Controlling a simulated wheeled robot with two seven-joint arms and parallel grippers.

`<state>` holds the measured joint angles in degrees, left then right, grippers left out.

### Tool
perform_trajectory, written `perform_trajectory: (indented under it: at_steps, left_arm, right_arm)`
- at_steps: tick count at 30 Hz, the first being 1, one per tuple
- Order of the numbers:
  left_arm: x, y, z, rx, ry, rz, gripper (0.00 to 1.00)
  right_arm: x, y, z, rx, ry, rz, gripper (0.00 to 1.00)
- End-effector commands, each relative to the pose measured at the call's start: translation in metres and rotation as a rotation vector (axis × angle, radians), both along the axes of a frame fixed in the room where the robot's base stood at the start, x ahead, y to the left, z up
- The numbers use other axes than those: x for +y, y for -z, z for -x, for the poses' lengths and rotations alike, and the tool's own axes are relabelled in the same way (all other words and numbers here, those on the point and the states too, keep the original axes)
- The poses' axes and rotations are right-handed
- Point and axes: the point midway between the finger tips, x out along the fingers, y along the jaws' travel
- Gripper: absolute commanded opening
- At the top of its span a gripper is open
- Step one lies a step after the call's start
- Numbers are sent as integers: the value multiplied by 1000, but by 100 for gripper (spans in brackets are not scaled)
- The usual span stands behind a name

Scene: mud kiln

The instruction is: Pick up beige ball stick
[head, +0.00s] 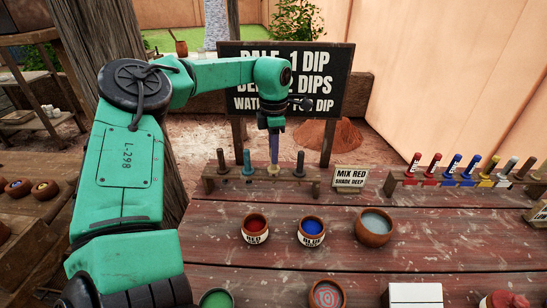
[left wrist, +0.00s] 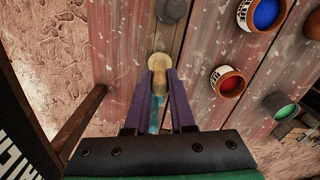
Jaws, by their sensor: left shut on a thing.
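The beige ball stick (left wrist: 158,65) shows in the left wrist view, its pale round end just beyond my fingertips. My left gripper (left wrist: 159,84), with purple fingers, is shut on it. In the head view my left gripper (head: 273,152) points down at the wooden stick rack (head: 235,186), between the teal stick (head: 248,162) and a dark stick (head: 299,163). The beige end of the stick (head: 273,170) shows under the fingers at rack height. I cannot tell whether it still touches the rack. My right gripper is not in view.
In front of the rack stand a red bowl (head: 254,229), a blue bowl (head: 311,232) and a greyish bowl (head: 374,227). A small sign (head: 350,179) stands right of the rack. A second rack (head: 455,183) holds several coloured sticks. A dark signboard (head: 320,80) stands behind.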

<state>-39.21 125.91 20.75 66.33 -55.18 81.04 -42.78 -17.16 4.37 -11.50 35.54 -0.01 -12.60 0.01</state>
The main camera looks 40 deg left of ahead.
Motion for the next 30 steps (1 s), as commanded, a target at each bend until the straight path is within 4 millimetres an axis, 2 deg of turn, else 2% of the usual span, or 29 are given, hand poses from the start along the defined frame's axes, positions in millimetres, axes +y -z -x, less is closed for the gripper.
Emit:
perform_trajectory:
  at_steps: [5, 15, 18, 23, 30]
  left_arm:
    - [0, -33, -1, -5, 0, -3, 0]
    - [0, -132, -1, -2, -2, -3, 0]
    - [0, -152, 0, -1, -1, -2, 0]
    - [0, -169, 0, 1, -1, -1, 0]
    - [0, -171, 0, 1, 1, 1, 0]
  right_arm:
    - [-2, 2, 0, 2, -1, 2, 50]
    - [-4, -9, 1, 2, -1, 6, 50]
    - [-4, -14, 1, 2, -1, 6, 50]
    - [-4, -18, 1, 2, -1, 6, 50]
    - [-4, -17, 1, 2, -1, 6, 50]
